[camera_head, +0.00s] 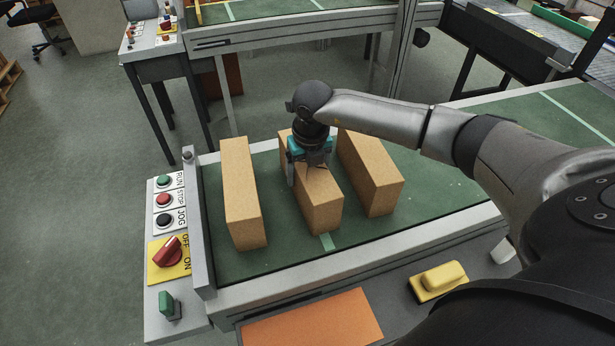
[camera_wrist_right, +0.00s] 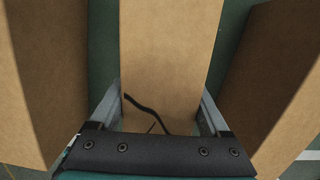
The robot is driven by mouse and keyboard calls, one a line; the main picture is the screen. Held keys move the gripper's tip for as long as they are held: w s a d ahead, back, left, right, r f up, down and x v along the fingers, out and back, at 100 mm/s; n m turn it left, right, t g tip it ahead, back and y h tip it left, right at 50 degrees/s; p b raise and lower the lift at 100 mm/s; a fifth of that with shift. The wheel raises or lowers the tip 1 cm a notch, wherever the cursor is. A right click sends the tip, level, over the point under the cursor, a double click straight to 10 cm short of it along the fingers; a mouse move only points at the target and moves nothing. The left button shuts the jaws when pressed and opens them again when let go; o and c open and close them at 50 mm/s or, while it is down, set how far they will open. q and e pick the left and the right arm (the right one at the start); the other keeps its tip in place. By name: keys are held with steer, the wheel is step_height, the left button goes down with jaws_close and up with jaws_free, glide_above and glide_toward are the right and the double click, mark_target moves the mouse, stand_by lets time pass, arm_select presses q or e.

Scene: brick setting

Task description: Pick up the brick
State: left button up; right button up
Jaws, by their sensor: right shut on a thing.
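Three tan bricks stand on the green belt in the head view: a left brick (camera_head: 242,195), a middle brick (camera_head: 322,208) and a right brick (camera_head: 372,175). My right gripper (camera_head: 306,178) is over the middle brick, shut on it with one finger on either side. In the right wrist view the middle brick (camera_wrist_right: 170,50) runs between the two fingers (camera_wrist_right: 160,108). The left brick (camera_wrist_right: 45,70) and the right brick (camera_wrist_right: 275,80) stand apart on either side of it. The middle brick's underside is hidden, so I cannot tell whether it touches the belt. My left gripper is not in view.
The belt (camera_head: 440,215) has a metal rim. A control panel (camera_head: 160,220) with buttons and a red switch stands at its left end. A yellow block (camera_head: 438,281) and an orange panel (camera_head: 315,320) are in front. Belt to the right of the bricks is clear.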

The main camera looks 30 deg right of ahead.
jaws_close()
steer(key=shift+w+r, duration=0.15)
steer(key=shift+r, duration=0.1)
